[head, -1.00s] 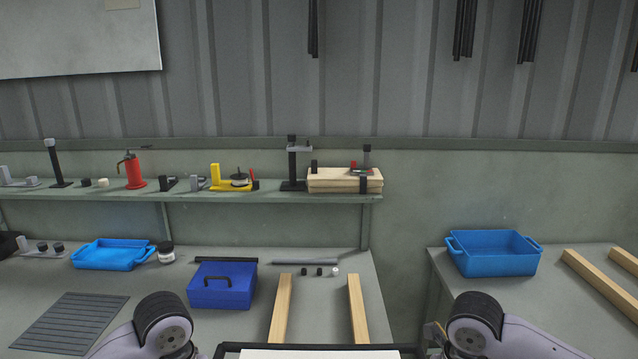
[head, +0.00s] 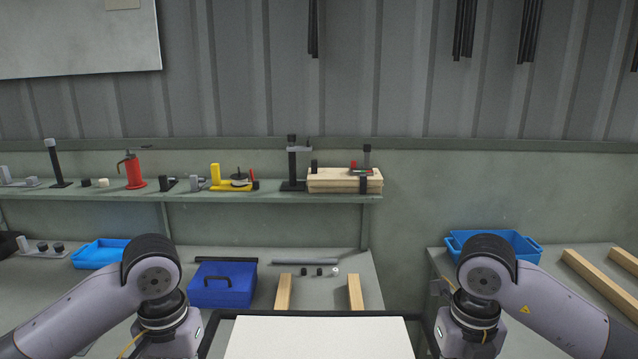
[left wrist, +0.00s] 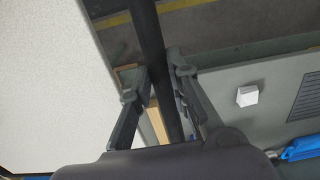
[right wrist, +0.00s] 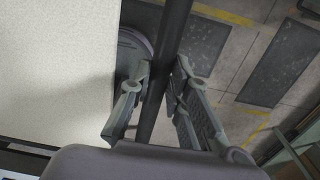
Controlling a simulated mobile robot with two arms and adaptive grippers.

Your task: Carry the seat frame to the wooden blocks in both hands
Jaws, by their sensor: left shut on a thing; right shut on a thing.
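The seat frame, a black tube frame (head: 318,314) around a pale panel (head: 318,338), shows at the bottom middle of the head view. Its far bar covers the near ends of two wooden blocks (head: 283,291) (head: 355,292) on the bench. My left gripper (left wrist: 155,80) is shut on the black side tube in the left wrist view. My right gripper (right wrist: 163,78) is shut on the opposite side tube in the right wrist view. In the head view my arms flank the frame, and its near part is out of view.
A blue toolbox (head: 222,284) stands left of the blocks. A grey rod (head: 306,262) and small dark pieces lie behind them. Another bench at right holds a blue bin (head: 492,243) and more timber (head: 597,283). A shelf (head: 200,191) with tools runs along the wall.

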